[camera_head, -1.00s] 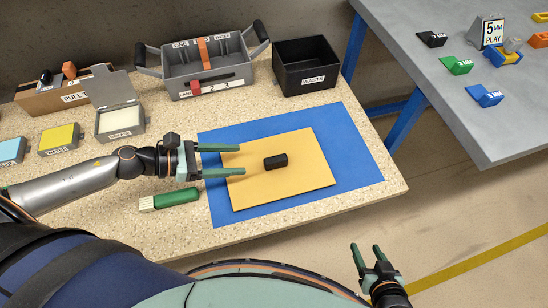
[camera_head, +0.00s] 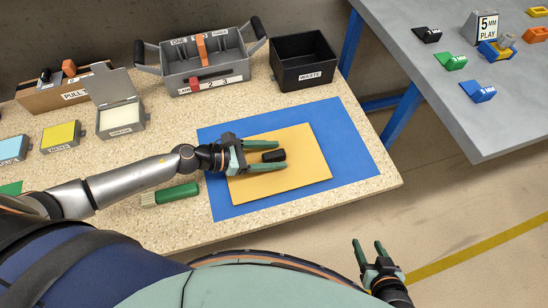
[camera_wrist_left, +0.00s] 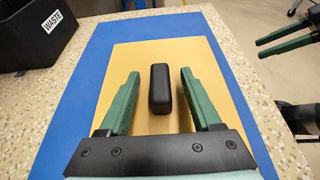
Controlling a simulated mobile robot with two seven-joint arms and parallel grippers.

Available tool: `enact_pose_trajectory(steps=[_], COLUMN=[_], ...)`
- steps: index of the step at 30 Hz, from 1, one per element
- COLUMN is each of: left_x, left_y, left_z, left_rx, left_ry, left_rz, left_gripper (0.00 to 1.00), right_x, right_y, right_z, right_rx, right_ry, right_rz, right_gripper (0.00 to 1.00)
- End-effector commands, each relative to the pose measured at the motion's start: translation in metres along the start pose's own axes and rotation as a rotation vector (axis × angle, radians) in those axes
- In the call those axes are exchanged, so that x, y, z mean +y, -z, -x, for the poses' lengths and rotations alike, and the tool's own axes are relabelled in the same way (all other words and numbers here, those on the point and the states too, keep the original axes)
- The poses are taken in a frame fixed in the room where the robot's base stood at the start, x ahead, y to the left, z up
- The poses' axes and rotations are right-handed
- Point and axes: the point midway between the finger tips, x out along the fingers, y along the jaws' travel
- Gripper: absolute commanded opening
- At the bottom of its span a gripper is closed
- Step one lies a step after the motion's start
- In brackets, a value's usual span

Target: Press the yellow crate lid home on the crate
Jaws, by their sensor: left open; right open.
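The yellow lid (camera_head: 305,172) is a flat panel with a black block-shaped handle (camera_head: 274,155) in its middle. It lies on a blue mat (camera_head: 345,150); I cannot tell what is beneath the lid. My left gripper (camera_head: 282,155) is open over the lid, with its green fingers on either side of the handle. The left wrist view shows the handle (camera_wrist_left: 160,88) between the fingers, with a gap on each side. My right gripper (camera_head: 368,243) is open and empty, off the table's front edge.
A grey handled crate (camera_head: 170,65) with compartments and a black waste bin (camera_head: 303,62) stand at the back. A green brush (camera_head: 178,194) lies left of the mat. Small open boxes (camera_head: 120,115) stand further left. A grey table (camera_head: 440,90) is at right.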

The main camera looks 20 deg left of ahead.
Motion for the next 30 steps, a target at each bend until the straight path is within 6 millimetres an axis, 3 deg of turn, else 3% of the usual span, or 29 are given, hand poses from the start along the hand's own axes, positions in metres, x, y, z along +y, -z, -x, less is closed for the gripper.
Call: enact_pose_trajectory(steps=[9, 26, 30], left_x=[-0.0002, -0.0002, -0.0002], left_y=[0.0003, 0.0004, 0.0004], left_z=[-0.0069, -0.0064, -0.0064], left_rx=[0.001, 0.001, 0.001], left_ry=[0.000, 0.001, 0.001], left_rz=[0.000, 0.000, 0.000], left_gripper=[0.65, 0.02, 0.00], right_x=[0.0010, 0.0008, 0.0006], right_y=[0.0011, 0.0010, 0.0011], right_z=[0.0006, 0.0012, 0.0012], right_rx=[0.005, 0.002, 0.002], right_ry=[-0.002, -0.002, -0.002], right_rz=[0.000, -0.001, -0.001], right_gripper=[0.57, 0.57, 0.57])
